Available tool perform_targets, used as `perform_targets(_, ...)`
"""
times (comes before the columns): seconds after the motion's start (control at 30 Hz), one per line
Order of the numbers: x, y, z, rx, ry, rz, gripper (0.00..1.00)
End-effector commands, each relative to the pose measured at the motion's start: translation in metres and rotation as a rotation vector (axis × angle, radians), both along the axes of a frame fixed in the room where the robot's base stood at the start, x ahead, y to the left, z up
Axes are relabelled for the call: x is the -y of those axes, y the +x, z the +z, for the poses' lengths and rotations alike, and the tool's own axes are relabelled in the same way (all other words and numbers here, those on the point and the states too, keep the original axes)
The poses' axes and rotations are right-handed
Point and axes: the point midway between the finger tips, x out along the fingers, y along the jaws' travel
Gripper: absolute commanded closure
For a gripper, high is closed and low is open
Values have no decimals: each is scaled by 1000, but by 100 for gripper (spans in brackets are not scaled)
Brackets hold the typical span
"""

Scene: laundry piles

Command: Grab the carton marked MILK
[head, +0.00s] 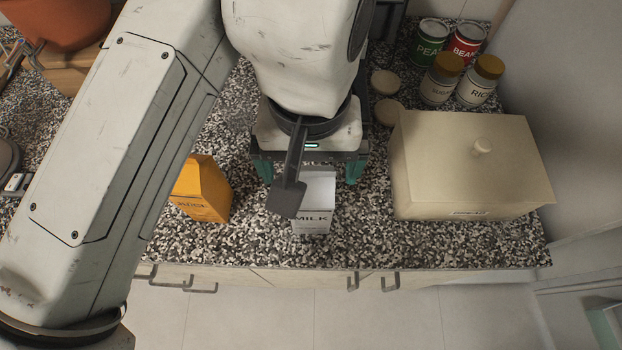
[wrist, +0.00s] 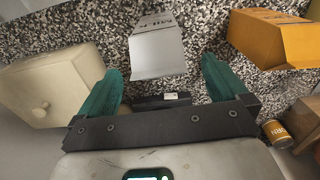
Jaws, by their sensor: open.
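The white-grey carton marked MILK (head: 316,215) stands on the speckled countertop near its front edge, in the middle of the head view. Part of it is hidden behind a dark piece of my wrist. In the wrist view the milk carton (wrist: 157,52) shows ahead of my gripper, roughly between the lines of its two teal fingers. My gripper (head: 308,172) is open and empty, just behind the carton in the head view. In the wrist view my gripper (wrist: 160,85) has its fingers spread wide, with the carton beyond them; contact cannot be told.
An orange carton (head: 201,190) stands left of the milk. A large cream lidded box (head: 470,165) stands to the right. Several cans and jars, such as the green can (head: 430,40), stand at the back right. Two round beige discs (head: 386,82) lie behind the box.

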Motion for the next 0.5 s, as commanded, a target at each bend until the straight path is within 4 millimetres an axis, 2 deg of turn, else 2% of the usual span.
perform_targets(0.17,0,0,-11,-1,-1,-1,0)
perform_targets(0.5,2,0,-55,-1,-1,0,0)
